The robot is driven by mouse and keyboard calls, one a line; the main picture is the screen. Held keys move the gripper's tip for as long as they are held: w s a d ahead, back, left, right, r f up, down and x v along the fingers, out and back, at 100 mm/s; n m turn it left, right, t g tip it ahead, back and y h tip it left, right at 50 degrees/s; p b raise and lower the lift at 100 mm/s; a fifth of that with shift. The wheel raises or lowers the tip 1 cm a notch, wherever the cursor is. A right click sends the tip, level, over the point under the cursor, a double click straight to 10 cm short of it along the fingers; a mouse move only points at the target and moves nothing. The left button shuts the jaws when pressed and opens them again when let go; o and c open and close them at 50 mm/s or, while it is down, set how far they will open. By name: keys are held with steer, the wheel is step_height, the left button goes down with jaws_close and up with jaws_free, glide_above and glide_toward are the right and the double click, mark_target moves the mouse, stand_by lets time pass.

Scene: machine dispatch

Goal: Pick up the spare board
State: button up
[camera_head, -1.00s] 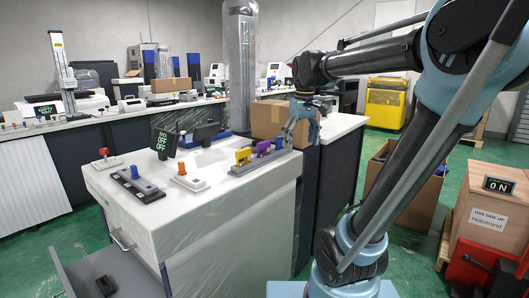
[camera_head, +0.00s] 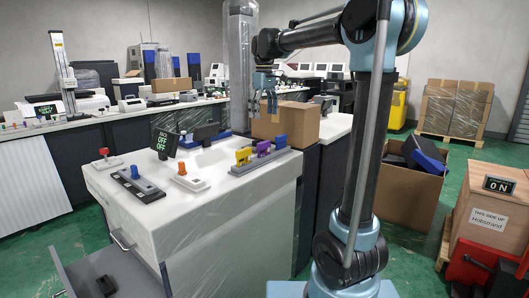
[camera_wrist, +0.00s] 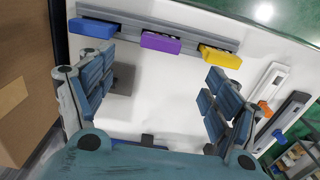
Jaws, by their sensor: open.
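Three coloured boards stand in a grey slotted rack (camera_head: 254,167) on the white counter: yellow (camera_head: 243,156), purple (camera_head: 263,148) and blue (camera_head: 281,142). I cannot tell which is the spare board. In the wrist view, blue (camera_wrist: 92,28), purple (camera_wrist: 160,42) and yellow (camera_wrist: 220,57) line up along the rack (camera_wrist: 190,31), beyond my fingertips. My gripper (camera_head: 263,103) is open and empty, raised above the counter near the rack and in front of the cardboard box. Its spread fingers (camera_wrist: 155,95) show white counter between them.
A cardboard box (camera_head: 287,121) stands close behind the rack. A status display (camera_head: 164,143), a red-knobbed device (camera_head: 105,160), a blue-handled switch (camera_head: 135,178) and an orange-buttoned switch (camera_head: 188,178) occupy the counter. An open drawer (camera_head: 98,275) juts out at lower left.

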mark_target(264, 146)
step_height(264, 146, down, 15)
steer(key=shift+r, duration=0.15)
stand_by(0.5)
steer(key=c, duration=1.1)
